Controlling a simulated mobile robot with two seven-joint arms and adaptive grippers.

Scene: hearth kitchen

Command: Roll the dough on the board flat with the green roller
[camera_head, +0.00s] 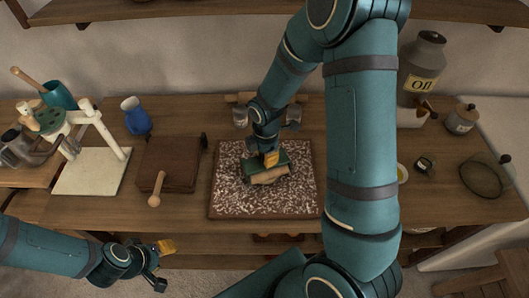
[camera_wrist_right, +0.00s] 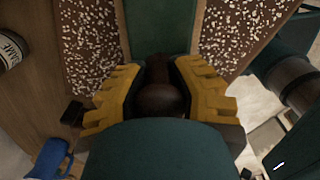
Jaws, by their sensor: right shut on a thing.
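The board (camera_head: 228,203) is dark, speckled with white, and lies in the middle of the table. The green roller (camera_head: 250,163) is over the board's middle, with the tan dough (camera_head: 270,177) showing at its front edge; whether they touch is hard to tell. My right gripper (camera_head: 270,158) reaches down from above and is shut on the roller's dark knob-like handle (camera_wrist_right: 158,100), between its yellow fingers in the wrist view. The green roller body (camera_wrist_right: 160,28) also shows beyond the fingers there. My left gripper (camera_head: 163,265) is empty, fingers apart, at the lower left in front of the table.
Left of the board are a brown block (camera_head: 178,165), a wooden-handled tool (camera_head: 156,190), a blue jug (camera_head: 136,116) and a white stand (camera_head: 100,135). Glass jars (camera_head: 240,117) stand behind the board. An oil can (camera_head: 421,70) and small bowls are at the right.

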